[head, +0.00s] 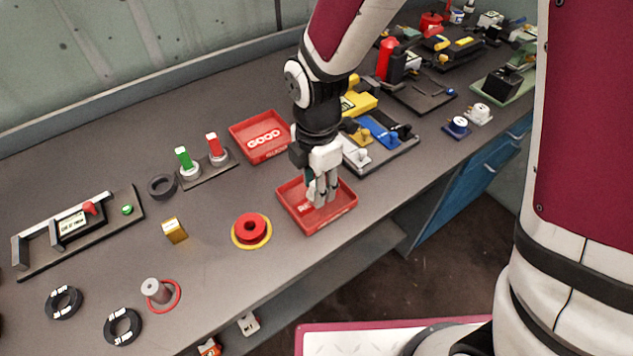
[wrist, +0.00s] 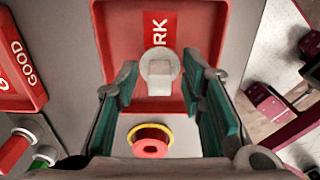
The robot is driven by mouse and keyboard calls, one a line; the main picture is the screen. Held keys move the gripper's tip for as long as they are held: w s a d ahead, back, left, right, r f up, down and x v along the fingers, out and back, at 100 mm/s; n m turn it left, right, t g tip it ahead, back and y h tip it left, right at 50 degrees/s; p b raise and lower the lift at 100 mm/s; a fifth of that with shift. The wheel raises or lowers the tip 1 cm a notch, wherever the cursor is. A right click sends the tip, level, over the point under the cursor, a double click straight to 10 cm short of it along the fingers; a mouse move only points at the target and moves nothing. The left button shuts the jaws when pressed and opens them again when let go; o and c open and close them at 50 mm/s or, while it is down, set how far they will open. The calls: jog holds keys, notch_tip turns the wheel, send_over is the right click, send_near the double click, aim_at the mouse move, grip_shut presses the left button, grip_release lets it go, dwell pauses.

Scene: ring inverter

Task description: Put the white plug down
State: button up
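The white plug (wrist: 160,68) shows in the wrist view as a round base with a square block on top. It is over the floor of the red tray (wrist: 117,45), whose label is partly covered and ends in "RK". My gripper (wrist: 161,75) is open, its two teal-padded fingers on either side of the plug with a narrow gap beside its square block. In the head view my gripper (head: 321,200) points down into the tray (head: 338,221). There the fingers hide the plug.
A red "GOOD" tray (head: 262,152) stands behind and left of my gripper. A fixture with blue and yellow parts (head: 380,130) stands close on the right. The bench edge runs just in front.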

notch_tip(320, 180, up, 12)
jog(key=s+d+r+m+t, duration=0.2)
jog(key=s+d+r+m, duration=0.3)
jog(key=s+d+m, duration=0.3)
jog(key=s+d+r+m+t, duration=0.2)
jog(key=s+d+r+m, duration=0.3)
jog(key=m, duration=1.1)
jog(key=s+d, duration=0.3)
jog(key=d, duration=0.2)
jog(key=shift+d+r+m+p, duration=0.2)
jog(key=shift+r+m+p, duration=0.1)
jog(key=shift+m+p, duration=0.1)
jog(key=shift+w+r, duration=0.1)
jog(key=shift+r, duration=0.2)
